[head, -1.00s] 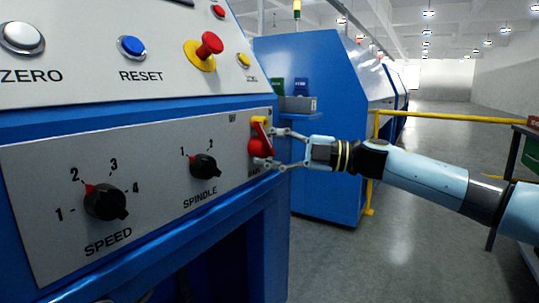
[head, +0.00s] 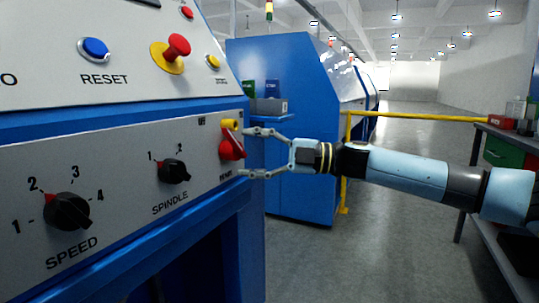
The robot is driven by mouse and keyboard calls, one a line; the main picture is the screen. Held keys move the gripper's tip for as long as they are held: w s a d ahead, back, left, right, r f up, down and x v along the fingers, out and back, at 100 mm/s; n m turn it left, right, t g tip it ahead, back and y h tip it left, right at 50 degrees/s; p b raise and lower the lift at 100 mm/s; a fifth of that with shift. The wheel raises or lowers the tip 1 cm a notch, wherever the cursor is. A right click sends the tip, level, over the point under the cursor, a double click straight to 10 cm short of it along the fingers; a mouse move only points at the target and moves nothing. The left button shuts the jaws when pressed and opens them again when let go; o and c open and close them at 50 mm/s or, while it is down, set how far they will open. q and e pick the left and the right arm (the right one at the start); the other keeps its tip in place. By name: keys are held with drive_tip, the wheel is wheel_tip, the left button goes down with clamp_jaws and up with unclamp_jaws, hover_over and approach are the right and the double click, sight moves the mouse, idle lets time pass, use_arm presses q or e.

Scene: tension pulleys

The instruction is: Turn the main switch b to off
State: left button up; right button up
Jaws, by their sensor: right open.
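The main switch is a red rotary handle (head: 231,147) with a yellow part at its top, on the right end of the grey panel (head: 110,195). Its red handle leans slightly from upright. The small lettering around it is too blurred to read. My right gripper (head: 243,153) comes in from the right with its fingers spread, one above and one below the handle's height. The fingertips are close to the switch's right side; whether they touch it I cannot tell. My left gripper is not in view.
On the same panel are the SPEED knob (head: 67,211) and the SPINDLE knob (head: 173,171). Above are the blue RESET button (head: 95,49) and a red emergency button (head: 176,46). A yellow rail (head: 430,117) and a workbench (head: 500,135) stand to the right.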

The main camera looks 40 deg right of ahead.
drive_tip(key=shift+v, duration=2.8)
